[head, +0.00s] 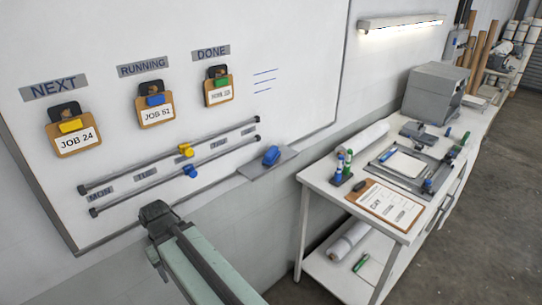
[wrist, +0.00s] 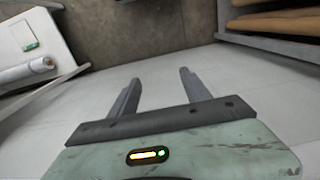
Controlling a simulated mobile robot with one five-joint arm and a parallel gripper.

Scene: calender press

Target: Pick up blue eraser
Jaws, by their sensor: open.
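The blue eraser (head: 271,155) lies on a small grey ledge (head: 262,168) at the lower edge of the whiteboard (head: 290,85) in the head view. My gripper (wrist: 158,76) shows in the wrist view with its two fingers apart and nothing between them. The eraser is not in the wrist view. In the head view my arm reaches up from the bottom, left of and below the ledge; the fingers cannot be made out there.
A white table (head: 318,178) stands right of the ledge, with marker pens (head: 343,167), a clipboard (head: 385,206) and a grey machine (head: 436,92). Two rails (head: 130,178) with yellow and blue sliders run along the board, left of the ledge. Open floor (head: 490,200) lies at the right.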

